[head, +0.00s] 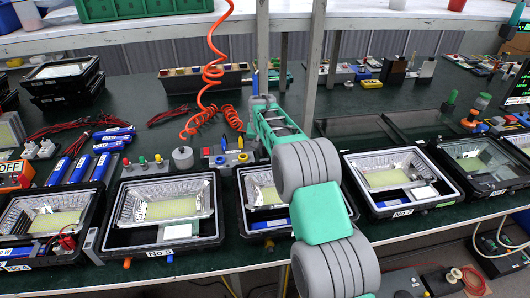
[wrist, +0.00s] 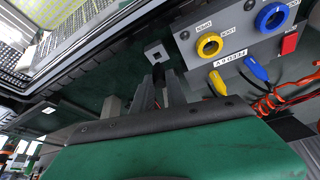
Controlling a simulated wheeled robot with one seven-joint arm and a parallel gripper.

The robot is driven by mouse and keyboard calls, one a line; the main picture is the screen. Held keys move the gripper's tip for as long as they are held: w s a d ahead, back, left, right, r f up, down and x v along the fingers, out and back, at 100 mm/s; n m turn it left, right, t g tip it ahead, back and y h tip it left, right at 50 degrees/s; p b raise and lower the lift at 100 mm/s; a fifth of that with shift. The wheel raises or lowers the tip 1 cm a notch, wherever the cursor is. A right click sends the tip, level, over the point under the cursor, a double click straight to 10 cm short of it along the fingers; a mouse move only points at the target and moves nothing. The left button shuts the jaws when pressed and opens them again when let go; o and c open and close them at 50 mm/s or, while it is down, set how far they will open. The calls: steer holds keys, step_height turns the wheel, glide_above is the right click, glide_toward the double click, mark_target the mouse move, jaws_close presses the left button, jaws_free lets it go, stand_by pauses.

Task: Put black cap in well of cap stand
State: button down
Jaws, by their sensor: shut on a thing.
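In the wrist view my gripper (wrist: 158,88) reaches forward over the dark green bench with its two grey fingers close together. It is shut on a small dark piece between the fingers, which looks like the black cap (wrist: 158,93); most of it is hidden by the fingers. Just beyond the fingertips stands a small grey block with a dark square opening, which looks like the cap stand (wrist: 157,53). The held piece appears apart from that opening. In the head view my arm covers the middle of the bench, and I cannot make out the cap or stand there.
A grey feed box (wrist: 235,50) with yellow and blue sockets, plugs and a red button stands right of the block in the wrist view. An open floodlight housing (wrist: 75,45) lies left. More housings (head: 165,240) line the bench front. An orange coiled hose (head: 211,75) hangs behind.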

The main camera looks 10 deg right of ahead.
mark_target(265, 152)
steer(key=shift+w+f+p, duration=0.2)
steer(key=shift+f+p, duration=0.15)
steer(key=shift+f, duration=1.4)
steer(key=shift+f, duration=0.1)
steer(key=shift+f, duration=0.15)
steer(key=c, duration=1.3)
jaws_free()
steer(key=shift+c, duration=0.2)
